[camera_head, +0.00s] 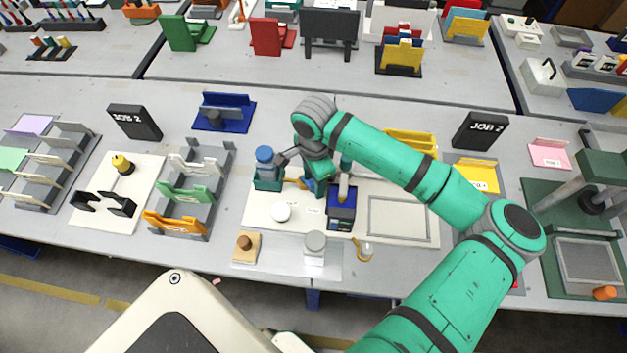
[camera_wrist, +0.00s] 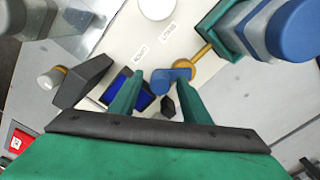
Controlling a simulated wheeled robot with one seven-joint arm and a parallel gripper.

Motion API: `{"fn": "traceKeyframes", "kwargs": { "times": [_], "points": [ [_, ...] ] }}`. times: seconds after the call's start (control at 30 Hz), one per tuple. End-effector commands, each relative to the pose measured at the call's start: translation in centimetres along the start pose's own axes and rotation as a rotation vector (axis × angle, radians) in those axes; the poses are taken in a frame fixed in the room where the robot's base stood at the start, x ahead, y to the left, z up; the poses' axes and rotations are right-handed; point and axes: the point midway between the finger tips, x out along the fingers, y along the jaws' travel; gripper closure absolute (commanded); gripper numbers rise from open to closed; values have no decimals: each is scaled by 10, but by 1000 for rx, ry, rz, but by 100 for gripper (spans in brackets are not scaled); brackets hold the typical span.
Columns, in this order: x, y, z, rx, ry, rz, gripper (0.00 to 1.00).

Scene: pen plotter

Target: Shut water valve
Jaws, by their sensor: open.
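The water valve has a blue handle, which shows in the wrist view (camera_wrist: 172,78) beside a yellow pipe (camera_wrist: 205,50). In the head view, a bit of blue at the valve (camera_head: 308,184) shows beside my gripper. The pipe runs to a green holder with a blue-topped bottle (camera_head: 265,158), large at the upper right of the wrist view (camera_wrist: 285,30). My green gripper (camera_wrist: 158,78) is open, its fingers on either side of the blue handle. I cannot tell whether they touch it. In the head view my gripper (camera_head: 317,178) is low over the white board, partly hidden by my wrist.
A dark blue box (camera_head: 341,212) stands close right of my gripper. A white round knob (camera_head: 281,211) and small labels are on the board (camera_head: 262,222). A grey-lidded jar (camera_head: 314,243) stands in front. A grey framed panel (camera_head: 398,218) lies right.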

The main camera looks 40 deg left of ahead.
Motion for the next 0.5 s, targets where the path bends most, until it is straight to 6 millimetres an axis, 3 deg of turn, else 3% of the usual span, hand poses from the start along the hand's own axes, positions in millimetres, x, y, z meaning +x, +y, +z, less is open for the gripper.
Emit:
{"fn": "traceKeyframes", "kwargs": {
  "times": [0.33,0.5],
  "points": [
    [3,0,0,-1,0,0,59],
    [3,0,1,-3,0,1,98]
  ]
}}
